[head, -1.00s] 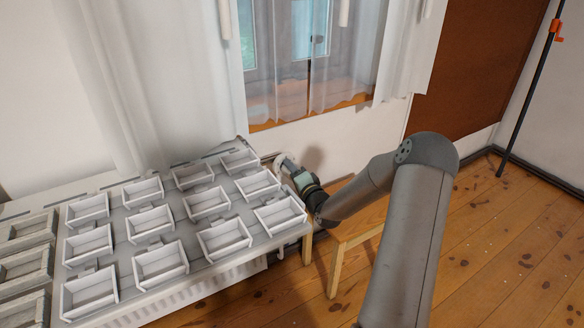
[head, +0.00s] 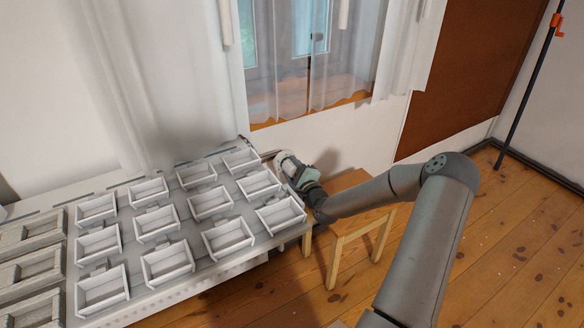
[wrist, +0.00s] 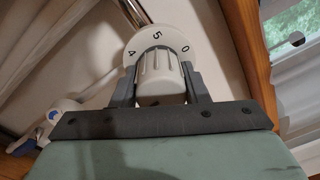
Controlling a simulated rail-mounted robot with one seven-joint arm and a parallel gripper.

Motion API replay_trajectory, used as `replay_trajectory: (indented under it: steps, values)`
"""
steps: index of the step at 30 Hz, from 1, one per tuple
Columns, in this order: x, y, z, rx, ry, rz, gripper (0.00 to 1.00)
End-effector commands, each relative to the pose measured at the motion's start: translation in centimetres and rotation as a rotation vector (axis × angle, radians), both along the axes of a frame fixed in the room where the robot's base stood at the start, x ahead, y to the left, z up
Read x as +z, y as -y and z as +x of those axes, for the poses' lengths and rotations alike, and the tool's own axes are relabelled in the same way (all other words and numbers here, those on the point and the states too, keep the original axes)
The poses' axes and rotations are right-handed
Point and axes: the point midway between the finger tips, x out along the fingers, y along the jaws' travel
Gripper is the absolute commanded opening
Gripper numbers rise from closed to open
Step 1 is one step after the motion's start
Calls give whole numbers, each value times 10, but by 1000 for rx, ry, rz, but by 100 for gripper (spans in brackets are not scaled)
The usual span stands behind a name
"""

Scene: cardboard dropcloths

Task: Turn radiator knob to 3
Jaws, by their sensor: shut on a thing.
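The radiator knob (wrist: 158,72) is a white ribbed cap with a round dial behind it, in the upper middle of the wrist view. The dial (wrist: 156,38) shows 4 at its left, 5 at its top and 0 at its right. My gripper (wrist: 160,84) is shut on the knob, with one dark finger on each side of it. In the head view my gripper (head: 290,166) is at the right end of the radiator, and the knob is too small there to read. No 3 and no pointer mark is visible to me.
The radiator top (head: 190,222) carries several white open boxes close to my gripper's left. A wooden stool (head: 342,232) stands under my forearm. A curtain (head: 340,60) hangs by the window behind. The wooden floor at right is mostly clear.

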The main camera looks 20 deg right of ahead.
Motion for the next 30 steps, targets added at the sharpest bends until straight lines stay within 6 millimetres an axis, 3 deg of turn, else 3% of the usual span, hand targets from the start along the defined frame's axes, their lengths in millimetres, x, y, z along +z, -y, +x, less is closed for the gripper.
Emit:
replay_trajectory:
  steps: [22,23,24,25,30]
  values:
    - [-1,-1,-1,2,-11,90,18]
    - [-1,-1,-1,2,-11,90,46]
    - [-1,-1,-1,2,-11,90,57]
    - [-1,-1,-1,2,-10,90,63]
    - [-1,-1,0,1,-9,89,63]
